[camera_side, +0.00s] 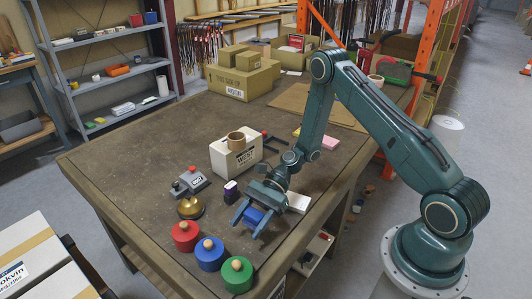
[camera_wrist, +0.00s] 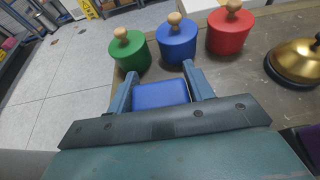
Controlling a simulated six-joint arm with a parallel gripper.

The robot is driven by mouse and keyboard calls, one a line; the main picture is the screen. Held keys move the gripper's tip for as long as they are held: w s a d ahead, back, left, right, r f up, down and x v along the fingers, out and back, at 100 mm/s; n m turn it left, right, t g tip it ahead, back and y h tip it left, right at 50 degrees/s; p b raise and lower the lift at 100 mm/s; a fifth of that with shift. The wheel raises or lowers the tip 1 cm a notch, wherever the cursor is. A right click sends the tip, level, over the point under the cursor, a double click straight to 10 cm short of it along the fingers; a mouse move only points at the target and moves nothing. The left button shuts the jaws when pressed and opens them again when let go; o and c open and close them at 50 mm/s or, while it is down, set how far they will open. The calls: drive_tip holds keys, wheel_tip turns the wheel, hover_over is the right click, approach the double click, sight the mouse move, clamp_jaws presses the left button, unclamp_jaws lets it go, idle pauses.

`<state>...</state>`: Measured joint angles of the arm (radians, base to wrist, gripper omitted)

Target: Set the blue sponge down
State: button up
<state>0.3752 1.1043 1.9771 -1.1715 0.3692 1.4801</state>
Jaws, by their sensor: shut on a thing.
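The blue sponge (camera_side: 254,216) is a small blue block between the fingers of my gripper (camera_side: 251,221) in the side view. In the wrist view the sponge (camera_wrist: 160,95) sits between the two blue-grey fingers of my gripper (camera_wrist: 161,88), which are shut on it. My gripper is near the front right edge of the brown table (camera_side: 130,150), beside the green pot. I cannot tell whether the sponge touches the tabletop.
Red (camera_side: 186,236), blue (camera_side: 210,254) and green (camera_side: 237,274) lidded pots stand along the front edge. A brass bell (camera_side: 190,208), a small purple item (camera_side: 230,192) and a white box (camera_side: 235,158) stand to the left and behind. A white pad (camera_side: 298,202) lies right of my gripper.

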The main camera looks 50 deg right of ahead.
sight(250, 240)
drive_tip(key=shift+f, duration=1.85)
drive_tip(key=shift+f, duration=0.15)
drive_tip(key=o, duration=0.9)
drive_tip(key=shift+o, duration=0.2)
drive_tip(key=v, duration=1.2)
